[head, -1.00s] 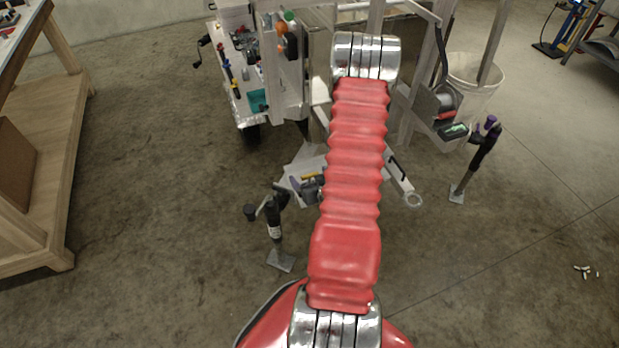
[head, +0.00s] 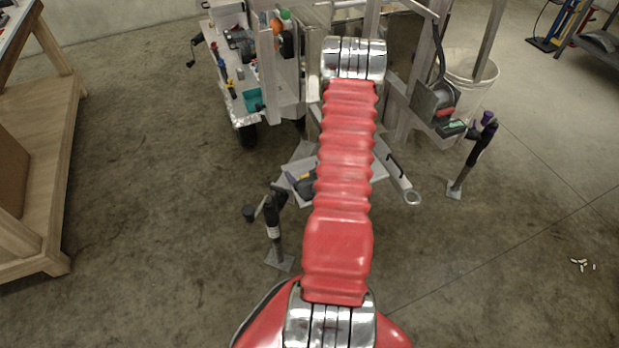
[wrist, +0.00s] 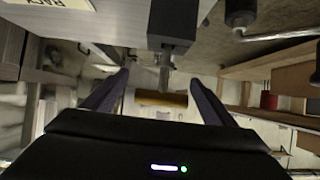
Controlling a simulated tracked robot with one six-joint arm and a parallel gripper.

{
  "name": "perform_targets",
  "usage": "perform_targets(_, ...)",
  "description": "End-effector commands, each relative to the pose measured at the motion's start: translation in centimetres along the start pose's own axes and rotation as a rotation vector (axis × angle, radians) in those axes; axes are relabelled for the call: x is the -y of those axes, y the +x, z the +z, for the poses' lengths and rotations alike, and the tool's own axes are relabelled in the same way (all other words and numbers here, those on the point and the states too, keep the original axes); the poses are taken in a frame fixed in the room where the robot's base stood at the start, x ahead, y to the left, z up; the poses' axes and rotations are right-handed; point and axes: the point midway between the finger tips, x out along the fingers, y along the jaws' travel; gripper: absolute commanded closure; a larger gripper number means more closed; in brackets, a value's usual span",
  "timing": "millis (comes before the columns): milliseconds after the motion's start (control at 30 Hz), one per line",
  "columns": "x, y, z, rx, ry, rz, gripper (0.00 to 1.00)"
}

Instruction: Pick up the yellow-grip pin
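The wrist view shows a short yellow-brown cylinder (wrist: 160,98), which looks like the grip of the yellow-grip pin. A metal shaft (wrist: 165,74) and a dark square block (wrist: 173,24) are just beyond it. My gripper (wrist: 160,80) is open, with one dark finger on each side of the yellow grip. Gaps show between both fingers and the grip, so it appears untouched. In the head view my red arm hides the gripper, and I cannot make out the pin there.
In the head view a trailer shelf with tools (head: 240,70) stands at the upper left. Jack stands are at the left (head: 273,225) and right (head: 475,150). A white bucket (head: 470,75) is behind. A wooden bench (head: 60,120) is at far left.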

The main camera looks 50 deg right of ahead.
Motion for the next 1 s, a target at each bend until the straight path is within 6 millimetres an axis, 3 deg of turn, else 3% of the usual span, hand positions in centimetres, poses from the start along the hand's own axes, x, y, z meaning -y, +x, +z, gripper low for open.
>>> perform_targets(567,0.10,0.02,-0.02,0.000,-0.001,-0.002,0.61)
perform_targets(1000,0.14,-0.23,-0.60,-0.001,-0.002,-0.002,0.62)
